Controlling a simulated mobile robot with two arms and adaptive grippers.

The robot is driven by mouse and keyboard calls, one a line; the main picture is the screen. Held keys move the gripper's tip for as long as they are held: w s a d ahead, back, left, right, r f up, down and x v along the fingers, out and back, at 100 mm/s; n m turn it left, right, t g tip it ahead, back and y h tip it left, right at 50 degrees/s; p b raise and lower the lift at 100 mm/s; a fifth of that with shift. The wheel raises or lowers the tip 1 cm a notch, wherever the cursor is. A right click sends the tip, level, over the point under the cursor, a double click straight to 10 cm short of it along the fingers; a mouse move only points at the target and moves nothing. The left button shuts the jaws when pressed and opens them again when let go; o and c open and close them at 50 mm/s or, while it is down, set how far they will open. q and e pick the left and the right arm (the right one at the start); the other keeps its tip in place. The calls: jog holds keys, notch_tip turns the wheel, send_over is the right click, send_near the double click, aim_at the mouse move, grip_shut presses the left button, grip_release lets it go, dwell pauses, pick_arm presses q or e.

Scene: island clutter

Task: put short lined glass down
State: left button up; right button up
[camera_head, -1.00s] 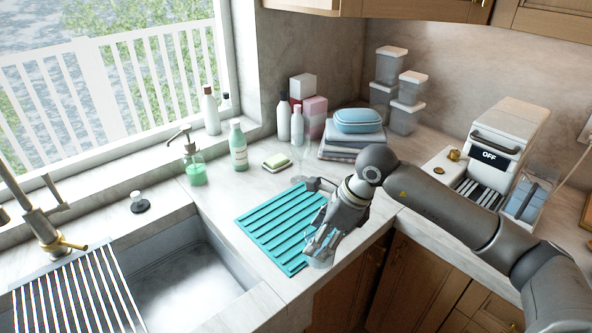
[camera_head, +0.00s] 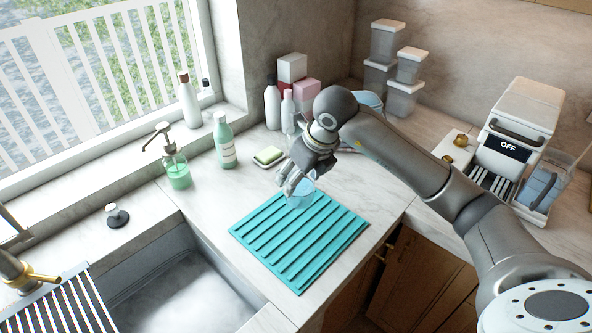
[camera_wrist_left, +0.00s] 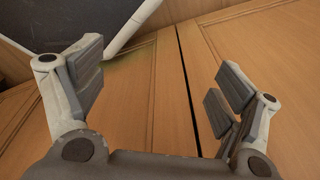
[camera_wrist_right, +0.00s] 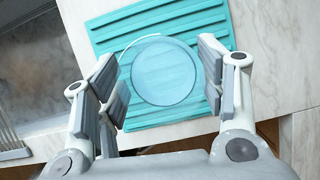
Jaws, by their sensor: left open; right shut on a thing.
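The short lined glass (camera_head: 300,193) is clear and faintly blue, at the far corner of the teal ribbed mat (camera_head: 318,263) in the head view. My right gripper (camera_head: 291,180) is shut on it. In the right wrist view the glass (camera_wrist_right: 163,72) shows as a round rim between the fingers of that gripper (camera_wrist_right: 160,88), with teal ribs showing through it. I cannot tell whether its base touches the mat. My left gripper (camera_wrist_left: 150,92) is open and empty in the left wrist view, facing wooden cabinet doors (camera_wrist_left: 125,90).
The sink (camera_head: 180,292) lies left of the mat. A soap dish with sponge (camera_head: 268,156), a green bottle (camera_head: 224,142) and a soap dispenser (camera_head: 177,172) stand behind. The coffee machine (camera_head: 520,125) is at the right. The rest of the mat is bare.

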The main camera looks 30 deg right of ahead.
aim_at(300, 199)
pick_arm(q)
jog(key=s, duration=0.6)
pick_arm(e)
jog(key=shift+s+r, duration=0.1)
jog(key=shift+s, duration=0.1)
jog(key=shift+w, duration=0.2)
jog(key=shift+f+b, duration=0.75)
jog(key=shift+b, duration=0.15)
jog(key=shift+s+f+b, duration=0.1)
jog(key=shift+f+b, duration=0.55)
notch_tip(300, 199, down, 3)
jog(key=shift+r+b, duration=0.2)
jog(key=shift+b, duration=0.95)
jog(key=shift+f+b, duration=0.8)
jog(key=shift+f, duration=0.4)
pick_arm(q)
jog(key=w+f, duration=0.3)
jog(key=f, duration=0.4)
jog(key=shift+w+f, duration=0.15)
jog(key=shift+f, duration=0.2)
